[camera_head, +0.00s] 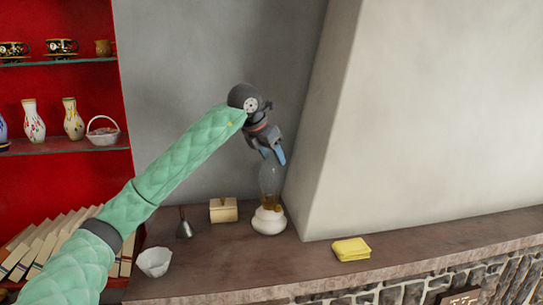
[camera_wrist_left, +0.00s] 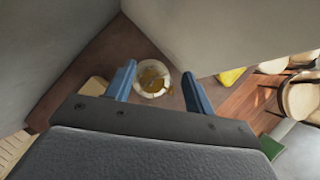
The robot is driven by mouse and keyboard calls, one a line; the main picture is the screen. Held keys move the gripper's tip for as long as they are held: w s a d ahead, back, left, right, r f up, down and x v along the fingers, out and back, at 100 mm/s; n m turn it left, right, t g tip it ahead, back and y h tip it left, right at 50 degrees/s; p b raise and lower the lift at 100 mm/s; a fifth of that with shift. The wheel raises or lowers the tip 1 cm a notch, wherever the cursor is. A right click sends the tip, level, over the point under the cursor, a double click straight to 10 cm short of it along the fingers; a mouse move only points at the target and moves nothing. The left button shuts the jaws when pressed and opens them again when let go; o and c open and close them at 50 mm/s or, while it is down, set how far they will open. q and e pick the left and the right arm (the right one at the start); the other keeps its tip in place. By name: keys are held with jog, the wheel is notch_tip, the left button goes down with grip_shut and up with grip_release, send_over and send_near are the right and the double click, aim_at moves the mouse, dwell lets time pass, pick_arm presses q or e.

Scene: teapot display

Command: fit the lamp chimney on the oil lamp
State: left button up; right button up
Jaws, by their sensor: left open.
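The oil lamp (camera_head: 269,220) stands on the stone-fronted ledge, with a white base and an amber burner. The clear glass lamp chimney (camera_head: 268,180) stands upright on top of the lamp, around the burner. In the left wrist view the round chimney rim (camera_wrist_left: 154,78) shows from above, with amber inside it. My left gripper (camera_head: 274,156) is just above the chimney's top, pointing down. In the wrist view its two blue fingers (camera_wrist_left: 157,85) are spread apart on either side of the chimney, clear of the glass. My right gripper is in neither view.
A cream box (camera_head: 223,210), a dark metal funnel-like item (camera_head: 184,226) and a white fluted bowl (camera_head: 154,262) stand left of the lamp. A folded yellow cloth (camera_head: 351,249) lies to the right. A slanted wall (camera_head: 400,120) rises close behind the lamp. The ledge (camera_head: 450,232) is bare farther right.

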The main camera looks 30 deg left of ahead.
pick_arm(q)
jog(key=shift+s+r, duration=0.15)
jog(key=shift+r, duration=0.3)
jog(key=shift+s+a+r, duration=0.1)
jog(key=shift+s+r, duration=0.05)
jog(key=shift+r, duration=0.15)
jog(key=b+v, duration=0.2)
jog(key=v, duration=0.1)
jog(key=shift+s+r, duration=0.1)
jog(key=shift+r, duration=0.1)
jog(key=b+v, duration=0.2)
jog(key=v, duration=0.5)
jog(key=shift+r, duration=0.2)
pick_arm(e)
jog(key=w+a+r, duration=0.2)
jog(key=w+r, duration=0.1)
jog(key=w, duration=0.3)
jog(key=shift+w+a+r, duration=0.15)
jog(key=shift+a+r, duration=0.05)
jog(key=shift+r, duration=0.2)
pick_arm(q)
jog(key=shift+s, duration=0.1)
